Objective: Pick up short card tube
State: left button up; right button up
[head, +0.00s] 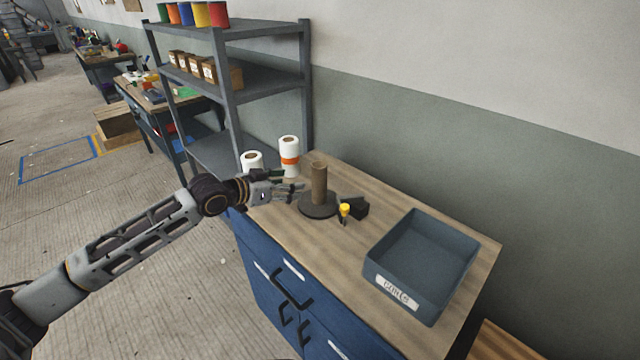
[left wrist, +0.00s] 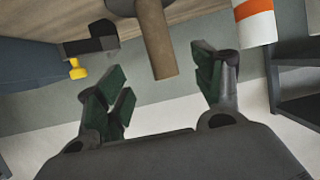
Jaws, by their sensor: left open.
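The short card tube (head: 319,182) is brown and stands upright on a dark round base (head: 318,208) on the workbench. It also shows in the left wrist view (left wrist: 157,42), ahead of my fingers and between their lines. My left gripper (head: 292,191) is open and just left of the tube in the head view, with nothing between its fingers. Its green-padded fingers (left wrist: 160,88) show spread in the left wrist view. I cannot tell from these frames whether a finger touches the tube. My right gripper is not in view.
A grey-blue bin (head: 455,262) with a label stands on the bench's right side. A black object with a yellow part (head: 345,209) lies just right of the tube. White rolls, one with an orange band (head: 289,158), stand behind-left. A grey shelf rack (head: 226,90) is behind.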

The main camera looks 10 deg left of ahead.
aim_at(314, 180)
pick_arm(q)
jog(key=shift+p+x, duration=0.3)
jog(key=shift+x, duration=4.05)
jog(key=shift+p+x, duration=0.35)
jog(key=shift+x, duration=2.25)
jog(key=shift+r, duration=0.1)
jog(key=shift+c, duration=0.2)
jog(key=c, duration=1)
jog(key=shift+r, duration=0.1)
notch_tip(314, 180, up, 18)
jog(key=shift+b, duration=0.45)
